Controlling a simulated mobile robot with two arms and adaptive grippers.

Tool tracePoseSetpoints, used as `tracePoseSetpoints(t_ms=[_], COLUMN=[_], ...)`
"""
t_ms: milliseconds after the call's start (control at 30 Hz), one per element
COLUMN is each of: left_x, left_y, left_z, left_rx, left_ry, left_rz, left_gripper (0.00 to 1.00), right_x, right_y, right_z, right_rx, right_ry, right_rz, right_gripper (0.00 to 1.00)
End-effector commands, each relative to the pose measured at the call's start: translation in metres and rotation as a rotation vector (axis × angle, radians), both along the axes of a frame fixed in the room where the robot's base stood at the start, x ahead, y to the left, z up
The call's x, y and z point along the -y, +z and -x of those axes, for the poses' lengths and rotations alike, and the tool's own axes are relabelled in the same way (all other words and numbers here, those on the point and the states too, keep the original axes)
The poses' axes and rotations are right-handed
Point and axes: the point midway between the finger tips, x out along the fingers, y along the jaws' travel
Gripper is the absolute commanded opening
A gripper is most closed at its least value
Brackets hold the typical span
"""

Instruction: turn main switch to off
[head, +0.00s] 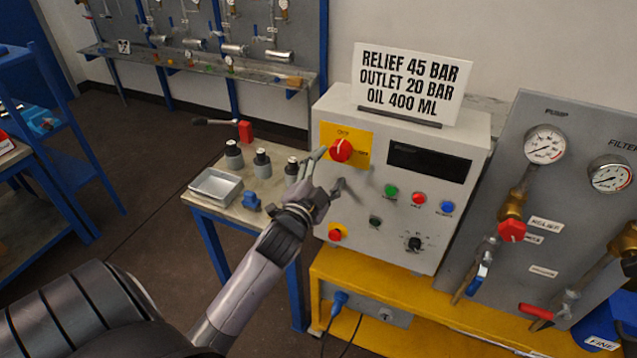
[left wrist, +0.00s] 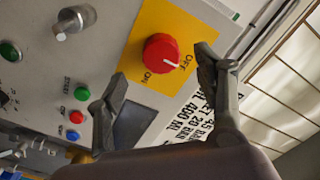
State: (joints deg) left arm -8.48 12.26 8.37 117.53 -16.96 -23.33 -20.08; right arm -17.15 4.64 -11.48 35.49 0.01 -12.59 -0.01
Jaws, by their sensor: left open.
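The main switch (head: 341,149) is a red round knob on a yellow plate (head: 361,136) at the upper left of the grey control box. The ON label sits below the knob there. My left gripper (head: 327,168) is open and empty, just left of and below the knob in the head view. In the left wrist view its fingers (left wrist: 161,66) are spread on either side below the knob and look apart from it. My right gripper is not in view.
The box also carries green, red (head: 418,199) and blue buttons, a dark display (head: 430,164), a lower red button (head: 336,235) and a black selector (head: 414,243). A sign (head: 413,83) stands on top. A side table (head: 262,212) holds bottles and a tray. A gauge panel (head: 560,190) stands right.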

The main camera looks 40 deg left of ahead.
Motion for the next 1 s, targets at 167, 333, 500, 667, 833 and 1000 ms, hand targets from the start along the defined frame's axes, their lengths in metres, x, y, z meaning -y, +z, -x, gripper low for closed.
tracePoseSetpoints(t_ms=[167, 333, 500, 667, 833, 1000], left_x=[0.008, 0.013, 0.014, 0.014, 0.013, 0.014], left_y=[-0.001, 0.0, 0.0, 0.0, 0.0, -0.003], left_z=[0.035, 0.052, 0.057, 0.057, 0.057, 0.056], left_rx=[-0.001, 0.0, 0.001, 0.001, 0.001, -0.004], left_ry=[0.0, 0.0, 0.001, 0.001, 0.001, 0.0], left_rz=[0.0, 0.001, 0.0, 0.0, 0.0, 0.002], left_gripper=[0.63, 0.63, 0.63, 0.63, 0.63, 0.63], right_x=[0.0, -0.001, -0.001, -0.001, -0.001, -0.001], right_y=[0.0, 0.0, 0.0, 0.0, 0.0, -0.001], right_z=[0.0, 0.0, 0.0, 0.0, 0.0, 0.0], right_rx=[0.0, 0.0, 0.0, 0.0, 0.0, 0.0], right_ry=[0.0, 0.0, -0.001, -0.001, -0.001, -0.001], right_rz=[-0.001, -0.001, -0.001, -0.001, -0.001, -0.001], right_gripper=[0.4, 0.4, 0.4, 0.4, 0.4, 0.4])
